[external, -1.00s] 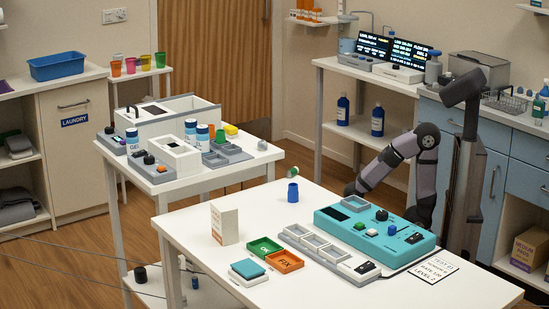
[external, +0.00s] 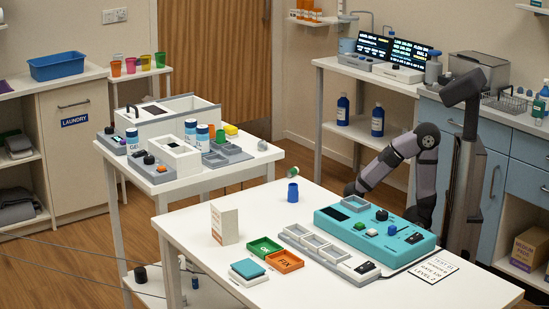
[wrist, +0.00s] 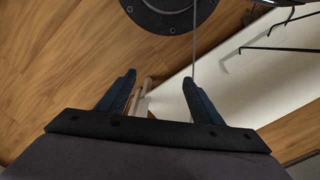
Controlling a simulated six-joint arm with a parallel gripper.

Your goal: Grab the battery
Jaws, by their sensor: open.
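I cannot pick out a battery for certain in either view. A small blue cylinder (external: 293,192) with a dark top stands upright on the white table (external: 330,192) near its far edge. A small white and green piece (external: 292,172) shows just past that edge; what it is or rests on is unclear. A teal device (external: 375,232) with knobs and buttons lies on the table at the right. In the wrist view my gripper (wrist: 158,76) is open and empty over wood floor. In the external view its fingers are hidden behind the device and table.
A grey tray row (external: 310,240), a green bin (external: 265,247), an orange bin (external: 286,261) and an upright card (external: 225,222) occupy the table. A printed sheet (external: 433,271) lies at the right. A side table (external: 215,180) holds bottles and boxes.

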